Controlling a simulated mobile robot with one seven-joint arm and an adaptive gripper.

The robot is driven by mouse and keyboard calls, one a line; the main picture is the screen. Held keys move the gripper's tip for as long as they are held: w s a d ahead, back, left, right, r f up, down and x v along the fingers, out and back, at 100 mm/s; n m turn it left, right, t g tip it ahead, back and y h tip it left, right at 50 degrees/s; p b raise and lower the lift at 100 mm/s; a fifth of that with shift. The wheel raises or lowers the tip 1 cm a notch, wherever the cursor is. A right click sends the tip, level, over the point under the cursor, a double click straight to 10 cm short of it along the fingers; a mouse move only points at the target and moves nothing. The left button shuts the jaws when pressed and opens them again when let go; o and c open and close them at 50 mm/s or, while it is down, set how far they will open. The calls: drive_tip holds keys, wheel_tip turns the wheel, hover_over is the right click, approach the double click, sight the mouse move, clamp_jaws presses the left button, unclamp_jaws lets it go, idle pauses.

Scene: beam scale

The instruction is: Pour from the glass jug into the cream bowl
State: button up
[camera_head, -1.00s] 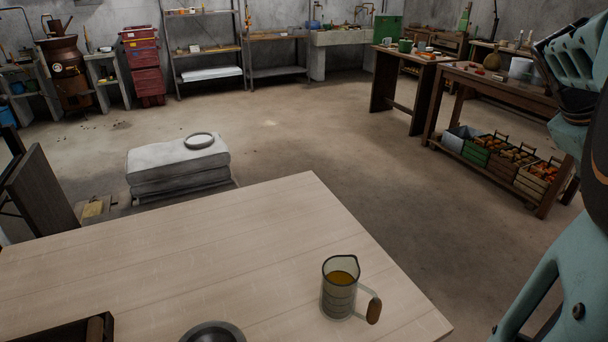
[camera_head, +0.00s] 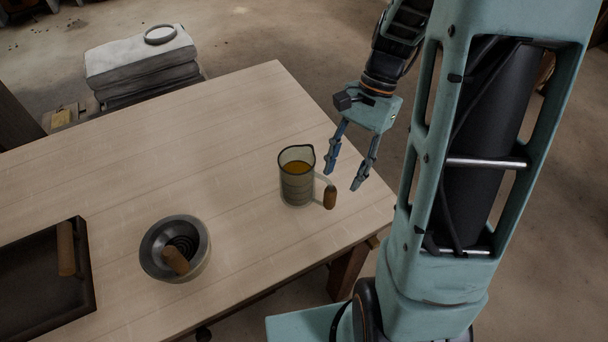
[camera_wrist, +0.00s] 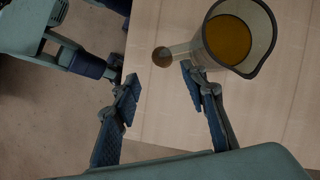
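The glass jug (camera_head: 297,185) stands upright on the table near its right edge, with amber liquid inside. Its wooden-gripped handle (camera_head: 330,197) points right. The jug also shows at the top right of the wrist view (camera_wrist: 238,38), with the handle end (camera_wrist: 163,57) towards the fingers. My gripper (camera_head: 345,167) is open and empty, pointing down beside the jug's handle; the wrist view shows its spread fingers (camera_wrist: 160,95) with nothing between them. The cream bowl (camera_head: 175,247) sits on the table left of the jug. It has a grey inside with rings and a wooden-handled piece in it.
A dark tray (camera_head: 48,290) with a wooden piece lies at the table's left. The table (camera_head: 190,145) is clear behind the jug and bowl. Stacked sacks (camera_head: 143,65) with a ring on top stand on the floor behind the table.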

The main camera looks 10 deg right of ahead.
sight(330, 200)
drive_tip(key=x, duration=0.6)
drive_tip(key=b+x, duration=0.1)
drive_tip(key=x, duration=0.2)
drive_tip(key=shift+w+a, duration=0.2)
drive_tip(key=shift+a, duration=0.1)
drive_tip(key=shift+c, duration=0.3)
clamp_jaws()
